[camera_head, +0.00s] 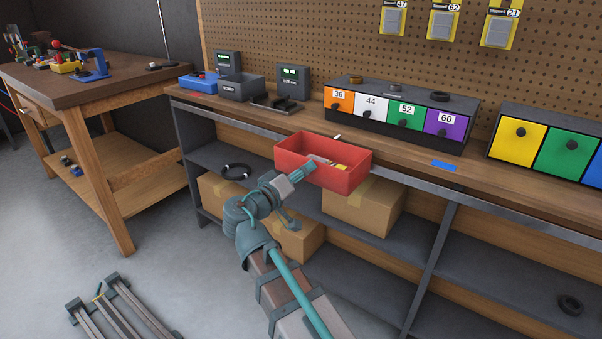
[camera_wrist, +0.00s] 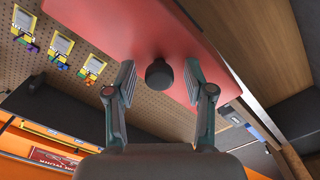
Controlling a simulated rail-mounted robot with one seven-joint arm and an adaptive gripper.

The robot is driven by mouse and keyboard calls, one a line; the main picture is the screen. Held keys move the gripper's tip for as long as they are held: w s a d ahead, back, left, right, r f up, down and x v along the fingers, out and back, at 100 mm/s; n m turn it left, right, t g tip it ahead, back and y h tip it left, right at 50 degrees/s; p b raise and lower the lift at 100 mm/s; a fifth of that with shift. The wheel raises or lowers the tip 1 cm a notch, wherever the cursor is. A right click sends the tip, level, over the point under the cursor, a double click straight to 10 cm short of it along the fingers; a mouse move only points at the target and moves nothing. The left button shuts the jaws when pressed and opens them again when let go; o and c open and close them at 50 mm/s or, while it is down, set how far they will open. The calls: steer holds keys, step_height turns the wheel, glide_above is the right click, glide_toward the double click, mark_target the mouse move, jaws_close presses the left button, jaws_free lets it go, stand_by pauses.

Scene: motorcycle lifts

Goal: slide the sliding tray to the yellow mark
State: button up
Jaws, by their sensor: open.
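My gripper (camera_head: 306,170) is at the tray's front face. In the wrist view my gripper (camera_wrist: 159,80) is open, with one finger on each side of the knob; I cannot tell whether they touch it. I cannot make out a yellow mark on the bench edge; the tray hides part of the edge.
A blue mark (camera_head: 443,166) lies on the benchtop right of the tray. A box of numbered coloured drawers (camera_head: 400,108) stands behind. Grey bins and displays stand at the left. Cardboard boxes (camera_head: 364,208) sit on the shelf below. The bench edge right of the tray looks clear.

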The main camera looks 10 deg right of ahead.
steer(key=v, duration=1.2)
steer(key=shift+r, duration=0.1)
